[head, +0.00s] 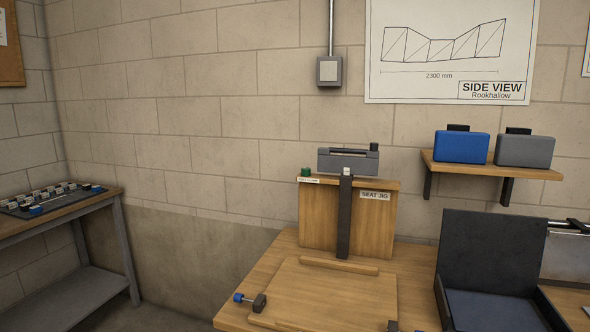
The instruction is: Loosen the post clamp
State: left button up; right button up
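A wooden seat jig (318,222) stands upright at the back of the workbench, with a "SEAT JIG" label on its face. A dark upright post (344,225) runs up its front and ends in a small pale tip. A green knob (306,172) sits at the jig's top left corner, above a small white label (308,180) whose text is too small to read surely. I cannot tell from this view how tight the clamp is. A grey block (347,161) with a black knob lies across the jig's top. Neither of my grippers is in view.
The wooden workbench (275,262) bears a flat board (325,290) with a blue-handled clamp (250,301) at its left edge. An open dark case (490,262) stands to the right. A wall shelf (490,170) holds a blue and a grey box. A side table (70,208) stands left.

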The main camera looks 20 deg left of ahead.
aim_at(305, 171)
jog(key=i+j, duration=0.1)
jog(key=j, duration=0.2)
jog(key=i+j+u, duration=0.1)
jog(key=j, duration=0.2)
jog(key=i+j, duration=0.25)
jog(key=j, duration=0.3)
jog(key=i+j+u, duration=0.1)
jog(key=j, duration=0.25)
jog(key=i+j+u, duration=0.1)
jog(key=j, duration=0.3)
jog(key=i+j, duration=0.1)
jog(key=j, duration=0.25)
jog(key=i+j+u, duration=0.1)
jog(key=j, duration=0.25)
